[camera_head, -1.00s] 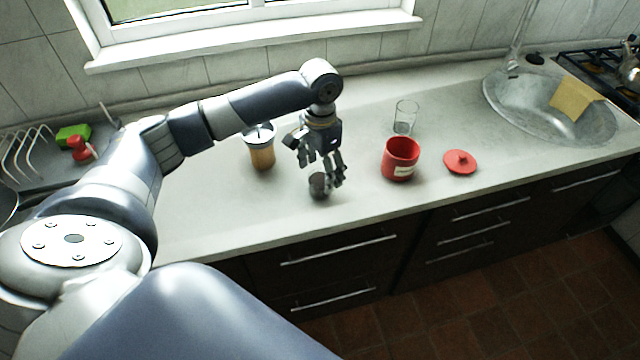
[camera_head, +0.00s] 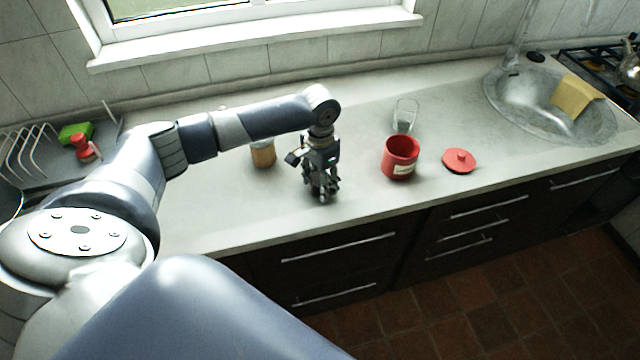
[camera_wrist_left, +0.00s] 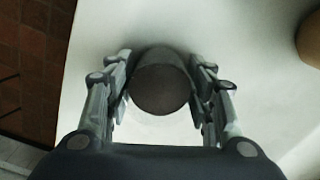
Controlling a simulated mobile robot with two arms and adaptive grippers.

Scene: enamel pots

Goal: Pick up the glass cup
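A clear glass cup (camera_head: 404,118) stands upright on the counter behind the red pot, with nothing touching it. My left gripper (camera_head: 323,194) is low over the counter, to the left of and nearer than the glass. In the left wrist view its fingers (camera_wrist_left: 164,88) stand on both sides of a small dark round object (camera_wrist_left: 160,90), very close to it. Whether they press on it I cannot tell. In the head view that object is mostly hidden by the fingers. My right gripper is not in view.
A red pot (camera_head: 400,160) and its red lid (camera_head: 459,160) are on the counter right of my left gripper. A tan jar (camera_head: 263,153) stands left of it, partly behind my arm. A sink (camera_head: 530,95) with a yellow cloth (camera_head: 575,96) is at the right.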

